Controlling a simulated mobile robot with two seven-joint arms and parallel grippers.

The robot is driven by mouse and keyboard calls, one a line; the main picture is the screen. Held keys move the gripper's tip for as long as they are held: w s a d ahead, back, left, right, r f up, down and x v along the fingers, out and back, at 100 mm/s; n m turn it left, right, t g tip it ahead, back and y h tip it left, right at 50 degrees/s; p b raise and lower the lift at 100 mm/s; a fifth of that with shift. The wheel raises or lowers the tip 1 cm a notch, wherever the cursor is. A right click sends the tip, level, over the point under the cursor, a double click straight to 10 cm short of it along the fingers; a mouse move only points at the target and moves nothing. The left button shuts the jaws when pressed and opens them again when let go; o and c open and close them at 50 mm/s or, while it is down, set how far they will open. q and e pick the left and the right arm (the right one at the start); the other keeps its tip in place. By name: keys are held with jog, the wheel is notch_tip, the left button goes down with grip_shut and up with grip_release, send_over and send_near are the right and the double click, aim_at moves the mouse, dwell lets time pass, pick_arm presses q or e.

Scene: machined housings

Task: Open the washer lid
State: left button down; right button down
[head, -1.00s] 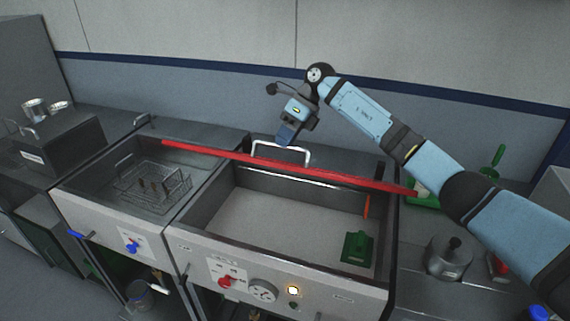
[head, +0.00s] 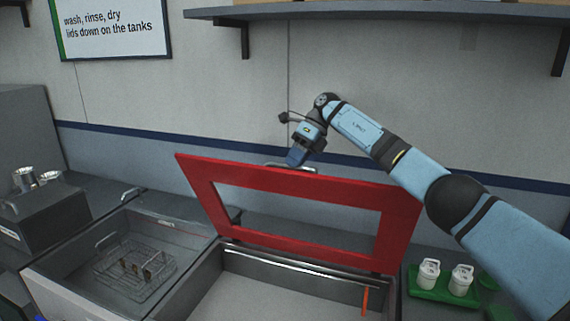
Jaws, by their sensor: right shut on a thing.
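The washer lid (head: 310,180), a red frame with a window in it, stands raised and tilted up at the back of the open washer tank (head: 270,295). Its lower edge is along the tank's back side. A metal handle (head: 308,169) shows at its upper edge. My right gripper (head: 297,158) is at this upper edge, shut on the handle; the lid's top edge partly hides the contact. My left gripper is not in view.
To the left is an open tank with a wire basket (head: 135,268), and a dark box (head: 45,211) with metal cups. A green tray (head: 442,291) with two white containers stands right of the washer. A shelf (head: 370,12) hangs above the arm.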

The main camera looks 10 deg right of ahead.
jog(key=shift+w+d+f, duration=0.65)
jog(key=shift+d, duration=0.05)
jog(key=c, duration=1.4)
grip_release()
jog(key=shift+g, duration=0.3)
jog(key=shift+o, duration=1.4)
jog(key=shift+w+d+f, duration=0.1)
jog(key=shift+w+f, duration=0.1)
jog(key=shift+w, duration=0.05)
jog(key=shift+w+d, duration=0.1)
jog(key=shift+w, duration=0.05)
jog(key=shift+r, duration=0.1)
jog(key=shift+w, duration=0.1)
